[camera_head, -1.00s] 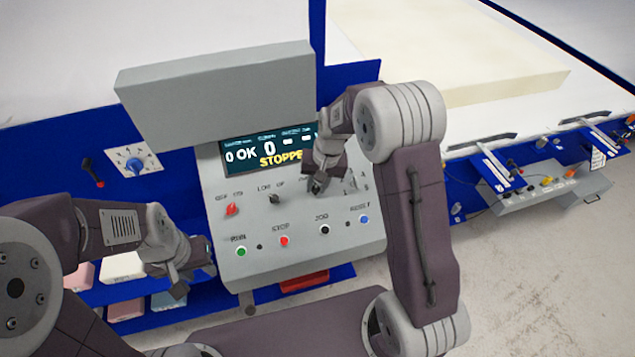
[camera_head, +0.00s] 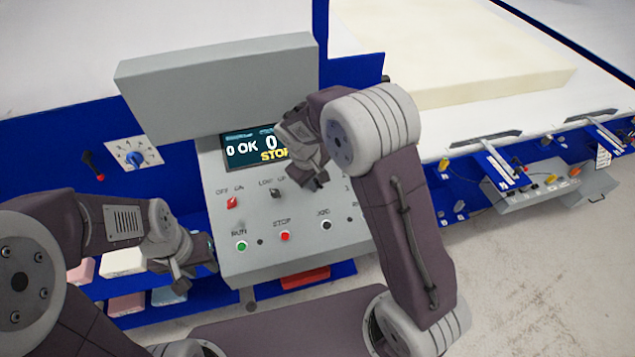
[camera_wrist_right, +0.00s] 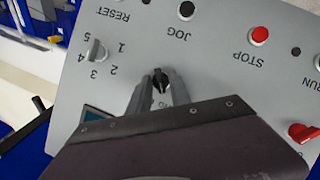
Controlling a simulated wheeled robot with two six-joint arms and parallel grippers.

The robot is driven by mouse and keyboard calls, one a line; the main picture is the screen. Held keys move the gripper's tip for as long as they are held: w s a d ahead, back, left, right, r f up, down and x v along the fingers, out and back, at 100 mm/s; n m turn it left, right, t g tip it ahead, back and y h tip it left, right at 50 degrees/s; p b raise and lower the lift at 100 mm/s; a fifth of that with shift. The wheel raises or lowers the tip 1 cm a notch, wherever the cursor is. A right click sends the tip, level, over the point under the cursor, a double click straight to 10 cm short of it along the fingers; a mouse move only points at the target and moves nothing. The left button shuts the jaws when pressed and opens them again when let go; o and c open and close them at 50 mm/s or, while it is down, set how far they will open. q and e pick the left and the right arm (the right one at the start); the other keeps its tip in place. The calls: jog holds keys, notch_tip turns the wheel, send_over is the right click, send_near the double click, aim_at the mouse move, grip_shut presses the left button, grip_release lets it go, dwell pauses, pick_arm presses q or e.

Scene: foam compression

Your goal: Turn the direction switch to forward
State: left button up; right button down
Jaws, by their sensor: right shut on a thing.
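The grey control panel (camera_head: 262,258) has a row of switches. In the right wrist view, upside down, the direction switch is a small black knob (camera_wrist_right: 160,77) between the numbered selector (camera_wrist_right: 96,50) and the red off/on switch (camera_wrist_right: 302,133). My right gripper (camera_wrist_right: 160,88) is shut on this knob, one finger on each side. The knob's labels are hidden, so I cannot read its setting. In the head view my right gripper (camera_head: 317,178) covers the knob. My left gripper (camera_head: 190,272) hangs at the panel's lower left, touching no switch; its jaws are unclear.
A black low/up switch (camera_head: 276,194) stands left of my right gripper. The run (camera_head: 241,246), stop (camera_head: 285,237) and jog (camera_head: 326,226) buttons sit below. The screen (camera_head: 240,151) behind my right wrist is partly hidden. A blue dial (camera_head: 135,157) is at left.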

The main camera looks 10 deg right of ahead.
jog(key=shift+w+a+n+b, duration=0.1)
jog(key=shift+n+b, duration=0.2)
jog(key=shift+n, duration=0.3)
jog(key=shift+n+t+h, duration=0.3)
jog(key=c, duration=1.6)
grip_release()
jog(key=shift+o, duration=0.4)
jog(key=shift+a, duration=0.1)
jog(key=b+v, duration=0.2)
jog(key=v, duration=0.7)
